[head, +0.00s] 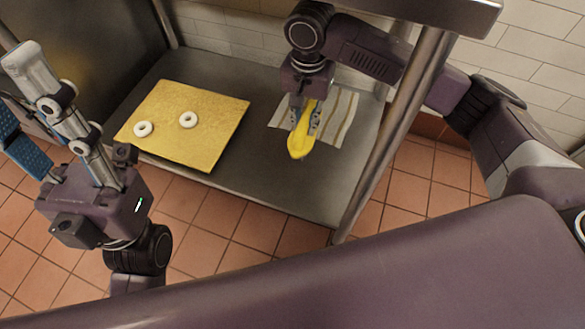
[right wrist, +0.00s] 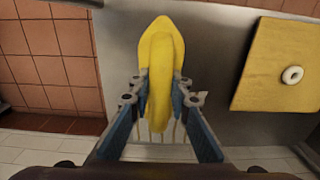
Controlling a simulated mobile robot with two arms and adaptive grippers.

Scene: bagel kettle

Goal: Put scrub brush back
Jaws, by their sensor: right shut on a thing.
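The scrub brush (head: 300,143) is yellow, with a rounded end pointing toward the front of the shelf. My right gripper (head: 306,118) is shut on it from above, over the striped cloth at the shelf's right. The brush (right wrist: 160,65) also shows in the right wrist view, between the two fingers of my right gripper (right wrist: 160,92). Its underside is hidden, and I cannot tell whether it touches the cloth. My left gripper (head: 18,92) is at the left, away from the brush, with its fingers spread and nothing seen between them.
A metal shelf (head: 270,190) carries a yellow board (head: 200,112) with two white bagels (head: 188,120) (head: 144,129) and a striped cloth (head: 342,112). A metal post (head: 405,115) stands at the shelf's right. The shelf's front strip is clear.

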